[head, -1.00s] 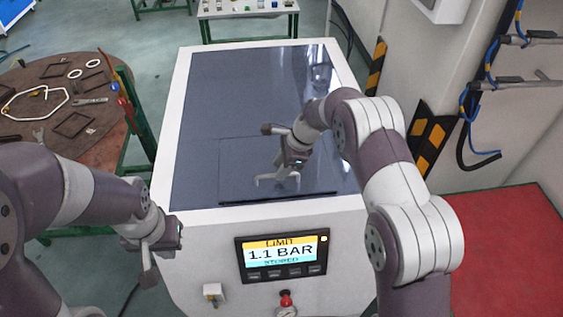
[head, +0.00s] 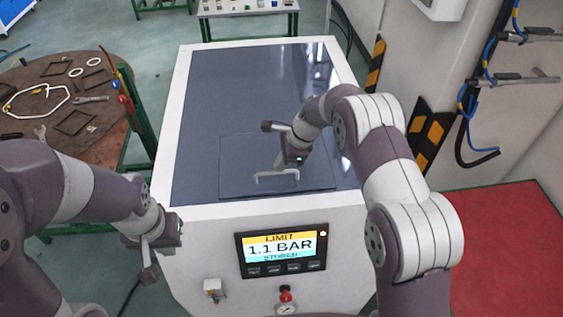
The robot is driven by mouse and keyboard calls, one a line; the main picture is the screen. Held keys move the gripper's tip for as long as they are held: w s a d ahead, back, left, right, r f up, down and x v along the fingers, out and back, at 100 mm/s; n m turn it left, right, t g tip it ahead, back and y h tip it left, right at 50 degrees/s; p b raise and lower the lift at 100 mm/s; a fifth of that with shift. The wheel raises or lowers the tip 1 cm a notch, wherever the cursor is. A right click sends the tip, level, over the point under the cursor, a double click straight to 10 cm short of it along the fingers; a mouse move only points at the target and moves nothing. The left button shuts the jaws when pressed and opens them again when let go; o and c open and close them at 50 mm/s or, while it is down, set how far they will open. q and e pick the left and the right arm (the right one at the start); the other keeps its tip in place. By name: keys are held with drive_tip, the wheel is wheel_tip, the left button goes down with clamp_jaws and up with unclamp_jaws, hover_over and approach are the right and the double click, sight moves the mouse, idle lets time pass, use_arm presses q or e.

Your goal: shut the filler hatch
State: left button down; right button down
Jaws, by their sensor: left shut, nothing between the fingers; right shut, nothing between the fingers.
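The filler hatch (head: 235,160) is a dark square panel in the top of the generator (head: 215,90). It lies flat, its outline looking level with the surrounding top. A pale bar handle (head: 270,177) stands near its front edge. My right gripper (head: 287,164) is shut and empty, just above the hatch beside the handle's right part. I cannot tell whether it touches the panel or handle. My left gripper (head: 152,268) is shut and empty, off the generator's front left corner, well away from the hatch.
A display panel (head: 281,251) on the generator's front reads "LIMIT 1.1 BAR STORED". A round table (head: 30,75) with loose parts stands left. A wall with pipes is at right.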

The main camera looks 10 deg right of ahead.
drive_tip(key=shift+w+f, duration=0.1)
drive_tip(key=shift+w, duration=0.05)
idle(0.4)
drive_tip(key=c, duration=1.9)
unclamp_jaws()
drive_tip(key=o, duration=0.7)
drive_tip(key=shift+o, duration=0.2)
